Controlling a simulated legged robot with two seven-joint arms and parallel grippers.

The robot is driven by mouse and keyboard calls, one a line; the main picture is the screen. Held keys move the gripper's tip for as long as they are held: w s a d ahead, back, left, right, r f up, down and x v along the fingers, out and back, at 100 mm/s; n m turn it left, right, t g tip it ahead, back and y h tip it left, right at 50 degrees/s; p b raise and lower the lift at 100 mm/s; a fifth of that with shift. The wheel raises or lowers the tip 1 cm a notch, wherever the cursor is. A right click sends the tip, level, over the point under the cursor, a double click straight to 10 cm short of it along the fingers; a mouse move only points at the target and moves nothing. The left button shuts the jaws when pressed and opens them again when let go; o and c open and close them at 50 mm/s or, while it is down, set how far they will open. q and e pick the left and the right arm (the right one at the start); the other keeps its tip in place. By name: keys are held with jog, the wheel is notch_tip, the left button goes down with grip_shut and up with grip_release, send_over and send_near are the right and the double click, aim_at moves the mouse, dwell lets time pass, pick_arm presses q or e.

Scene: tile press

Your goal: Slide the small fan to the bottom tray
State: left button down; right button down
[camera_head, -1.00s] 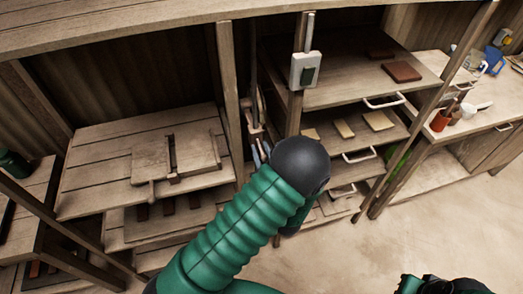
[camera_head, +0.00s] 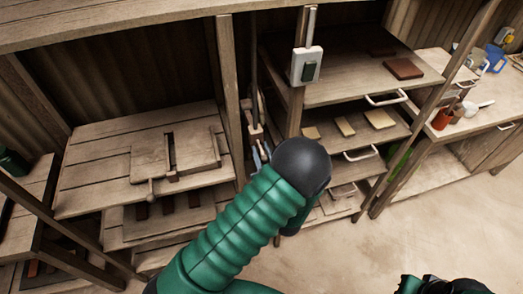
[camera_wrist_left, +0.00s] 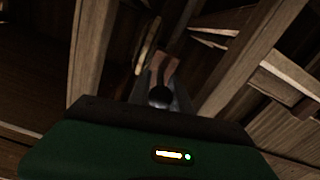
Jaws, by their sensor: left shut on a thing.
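I cannot make out a small fan for certain in either view. The bottom tray (camera_head: 337,205) is the lowest of the stacked trays with pale handles, right of the post in the head view, partly behind my left arm. My left arm's green sleeve and black wrist joint cover the middle of the head view and hide the fingers there. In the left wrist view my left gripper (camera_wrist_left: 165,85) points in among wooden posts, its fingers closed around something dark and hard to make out. A dark, green-edged part of my right arm shows at the bottom right of the head view.
The upper tray (camera_head: 345,90) holds brown tiles; the middle tray (camera_head: 385,140) holds several pale pieces. A white switch box (camera_head: 306,66) is on the post. A wooden press board (camera_head: 100,165) stands left. A counter (camera_head: 470,118) with pots is right. The floor at front right is clear.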

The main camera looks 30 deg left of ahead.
pick_arm(q)
notch_tip(320, 180, down, 25)
jog(key=b, duration=1.7)
jog(key=shift+d+b, duration=0.2)
jog(key=shift+b, duration=0.1)
jog(key=shift+s+f, duration=0.1)
jog(key=shift+f, duration=0.1)
jog(key=c, duration=1.5)
grip_release()
jog(key=o, duration=0.3)
jog(key=shift+r, duration=0.1)
jog(key=shift+a, duration=0.1)
